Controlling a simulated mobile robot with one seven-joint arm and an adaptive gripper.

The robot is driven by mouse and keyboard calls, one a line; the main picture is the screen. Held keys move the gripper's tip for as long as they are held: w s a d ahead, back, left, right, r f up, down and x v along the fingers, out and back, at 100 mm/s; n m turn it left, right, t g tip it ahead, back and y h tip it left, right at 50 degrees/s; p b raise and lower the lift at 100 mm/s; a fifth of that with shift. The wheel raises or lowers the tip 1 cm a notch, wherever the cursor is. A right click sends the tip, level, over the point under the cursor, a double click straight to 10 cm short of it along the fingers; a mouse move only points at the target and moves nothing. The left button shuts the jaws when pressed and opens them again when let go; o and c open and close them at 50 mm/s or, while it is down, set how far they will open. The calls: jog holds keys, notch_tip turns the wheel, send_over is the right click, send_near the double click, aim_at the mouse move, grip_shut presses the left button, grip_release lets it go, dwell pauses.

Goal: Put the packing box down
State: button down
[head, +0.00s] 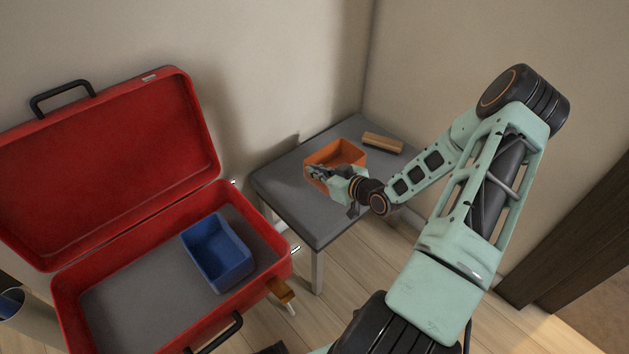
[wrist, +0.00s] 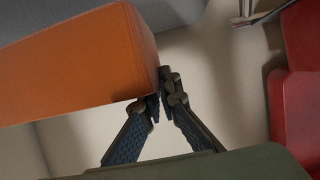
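The packing box appears to be the open orange box (head: 345,150), at the back of the grey side table (head: 325,228). My gripper (head: 318,172) is at its near left wall in the head view. In the wrist view the orange box (wrist: 75,65) fills the upper left, seen close up. There my gripper (wrist: 162,88) has its two fingers drawn together at the box's right end, with that edge between the tips. I cannot tell whether the box's underside touches the tabletop.
A light brown block (head: 383,143) lies on the table behind and right of the box. An open red suitcase (head: 70,292) stands at left with a blue open box (head: 218,252) inside. The table's front half is bare. Walls close off the table's back.

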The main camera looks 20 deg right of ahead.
aim_at(314, 185)
jog(key=shift+w+f, duration=0.2)
jog(key=shift+f, duration=0.15)
jog(key=shift+w+f+b, duration=0.15)
jog(key=shift+f+b, duration=0.4)
jog(key=shift+f, duration=1.05)
jog(key=shift+f, duration=0.2)
jog(key=c, duration=2.2)
grip_release()
jog(key=shift+o, duration=0.2)
jog(key=shift+r, duration=0.2)
jog(key=p+v, duration=0.2)
jog(key=v, duration=1)
jog(key=shift+p, duration=0.4)
